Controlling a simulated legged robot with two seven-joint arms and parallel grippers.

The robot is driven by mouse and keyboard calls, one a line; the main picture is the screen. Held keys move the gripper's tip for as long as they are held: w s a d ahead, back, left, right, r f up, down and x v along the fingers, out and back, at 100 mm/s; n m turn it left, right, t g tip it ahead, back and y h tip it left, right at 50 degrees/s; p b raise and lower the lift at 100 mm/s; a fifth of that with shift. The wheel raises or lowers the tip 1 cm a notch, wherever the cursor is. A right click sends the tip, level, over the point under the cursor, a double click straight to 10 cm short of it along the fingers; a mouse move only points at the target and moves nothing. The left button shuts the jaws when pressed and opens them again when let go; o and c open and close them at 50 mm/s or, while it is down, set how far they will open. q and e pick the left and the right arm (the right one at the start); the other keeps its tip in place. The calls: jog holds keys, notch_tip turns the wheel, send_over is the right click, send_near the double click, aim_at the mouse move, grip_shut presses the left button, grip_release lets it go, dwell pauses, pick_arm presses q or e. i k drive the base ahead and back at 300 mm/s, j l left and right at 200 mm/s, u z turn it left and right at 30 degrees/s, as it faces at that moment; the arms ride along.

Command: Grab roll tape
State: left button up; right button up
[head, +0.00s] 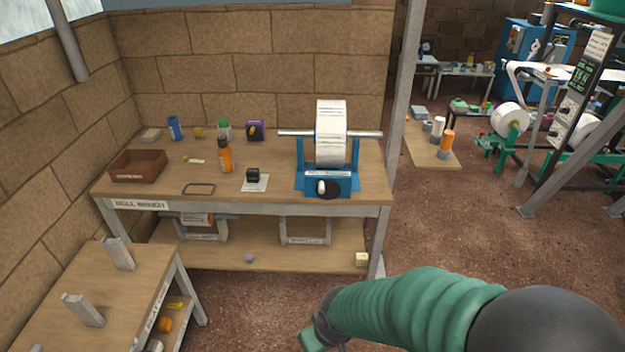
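A large white roll (331,135), the clearest roll in view, hangs on a metal bar across a blue stand (345,182) at the right of the wooden workbench (150,192). I cannot tell whether it is tape. My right arm comes in from the lower right, and my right gripper (313,338) shows only partly at the bottom edge. It is in front of the bench and apart from the roll. Its fingers cannot be made out. My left gripper is not in view.
The bench also holds a brown tray (138,165), an orange bottle (225,158), a small black item (253,175) and several small containers. A lower side table (100,285) stands at left. Machines (560,110) stand at right. Brown floor (440,220) is open right of the bench.

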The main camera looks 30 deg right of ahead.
aim_at(186, 159)
jog(key=i+l, duration=0.35)
jog(key=l, duration=0.15)
jog(key=u, duration=0.45)
jog(key=i+l+u, duration=0.3)
jog(key=i+u, duration=0.15)
jog(key=i+l+u, duration=0.45)
jog(key=i+l, duration=0.6)
jog(key=l, duration=0.2)
jog(key=i+l+u, duration=0.1)
jog(key=i+l, duration=0.2)
jog(key=l, duration=0.1)
